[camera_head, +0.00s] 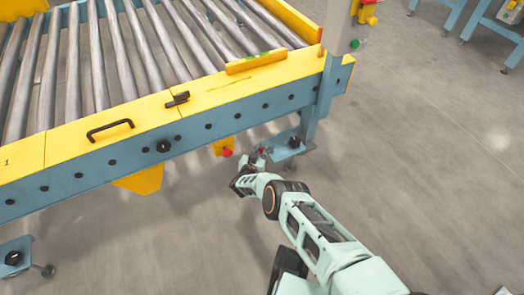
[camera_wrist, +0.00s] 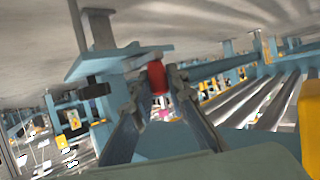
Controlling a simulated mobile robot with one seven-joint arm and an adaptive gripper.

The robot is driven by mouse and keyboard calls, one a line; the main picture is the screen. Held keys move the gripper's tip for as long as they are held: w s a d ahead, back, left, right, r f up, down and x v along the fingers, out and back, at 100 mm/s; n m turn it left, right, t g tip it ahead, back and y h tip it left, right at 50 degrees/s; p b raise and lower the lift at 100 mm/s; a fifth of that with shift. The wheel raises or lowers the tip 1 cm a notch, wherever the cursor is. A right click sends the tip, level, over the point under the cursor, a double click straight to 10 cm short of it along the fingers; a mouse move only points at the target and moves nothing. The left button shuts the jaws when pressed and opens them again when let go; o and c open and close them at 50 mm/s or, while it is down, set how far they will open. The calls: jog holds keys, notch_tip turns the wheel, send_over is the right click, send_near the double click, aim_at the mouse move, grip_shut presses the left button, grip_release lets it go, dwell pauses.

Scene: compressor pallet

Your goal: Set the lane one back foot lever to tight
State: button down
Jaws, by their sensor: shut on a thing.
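The foot with its blue plate (camera_head: 282,146) is at the base of the conveyor's right leg; a black knob (camera_head: 294,142) sits on the plate. My gripper (camera_head: 259,157) is low beside the plate's left side, under the conveyor edge. In the wrist view my gripper (camera_wrist: 157,88) is shut on a red lever end (camera_wrist: 156,77), which sits between the fingertips. The blue plate (camera_wrist: 118,61) is close behind it in that tilted view. The rest of the lever is hidden by the fingers and plate, so its setting cannot be told.
The blue and yellow conveyor frame (camera_head: 225,118) with steel rollers stands above my gripper. Another foot (camera_head: 15,257) is at the far left. The floor (camera_head: 430,190) to the right is clear.

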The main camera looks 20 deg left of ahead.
jog(key=shift+w+a+r, duration=0.1)
jog(key=shift+a, duration=0.05)
dwell(0.6)
jog(key=c, duration=1.9)
grip_release()
jog(key=shift+s+r, duration=0.15)
jog(key=shift+s, duration=0.5)
jog(key=shift+v, duration=5.35)
jog(key=shift+a, duration=0.1)
